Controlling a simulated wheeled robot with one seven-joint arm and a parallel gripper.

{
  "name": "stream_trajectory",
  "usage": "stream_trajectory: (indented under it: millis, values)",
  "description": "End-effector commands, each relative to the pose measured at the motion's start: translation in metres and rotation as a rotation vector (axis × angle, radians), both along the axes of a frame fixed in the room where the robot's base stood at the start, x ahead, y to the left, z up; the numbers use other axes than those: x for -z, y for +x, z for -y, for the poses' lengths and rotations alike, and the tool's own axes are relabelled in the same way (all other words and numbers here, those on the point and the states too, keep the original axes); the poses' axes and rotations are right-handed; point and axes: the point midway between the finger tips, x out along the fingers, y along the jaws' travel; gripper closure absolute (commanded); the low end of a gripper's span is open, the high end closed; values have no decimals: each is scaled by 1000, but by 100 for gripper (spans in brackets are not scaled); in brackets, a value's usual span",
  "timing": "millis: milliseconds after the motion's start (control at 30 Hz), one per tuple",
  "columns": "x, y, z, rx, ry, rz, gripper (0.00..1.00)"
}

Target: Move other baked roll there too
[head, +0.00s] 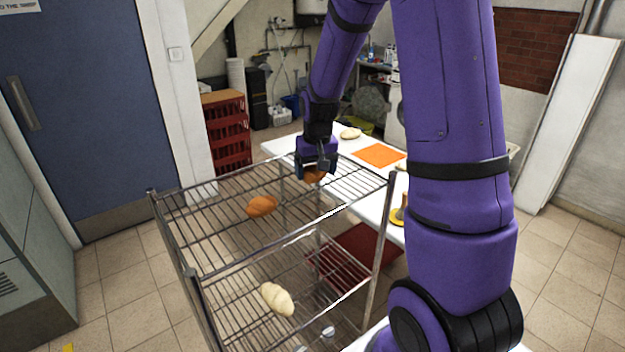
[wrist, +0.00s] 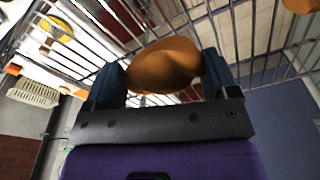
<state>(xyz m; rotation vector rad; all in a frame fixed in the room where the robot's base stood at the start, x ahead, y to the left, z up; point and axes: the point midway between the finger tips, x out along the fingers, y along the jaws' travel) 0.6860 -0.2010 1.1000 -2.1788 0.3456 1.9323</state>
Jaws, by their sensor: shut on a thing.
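My gripper (head: 316,170) is shut on a brown baked roll (wrist: 163,66), which sits between the two fingers in the wrist view. In the head view this roll (head: 315,176) is partly hidden under my gripper, at the far right part of the rack's top shelf. I cannot tell whether it touches the shelf. Another brown baked roll (head: 261,206) lies on the top shelf of the wire rack (head: 222,234), to the left of my gripper. A pale roll (head: 277,299) lies on the shelf below.
A white table (head: 285,146) stands behind the rack, with an orange mat (head: 378,156) and a pale roll (head: 350,134) on it. Red crates (head: 228,135) stand at the back left. The top shelf has free room around the left roll.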

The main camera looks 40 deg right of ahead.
Motion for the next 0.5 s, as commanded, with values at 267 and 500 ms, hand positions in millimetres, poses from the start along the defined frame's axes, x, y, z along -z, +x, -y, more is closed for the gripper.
stream_trajectory:
  millis: [267, 500]
  values:
    - [17, 10, -2, 1, 1, -3, 43]
    - [36, 10, -2, 0, 0, 1, 43]
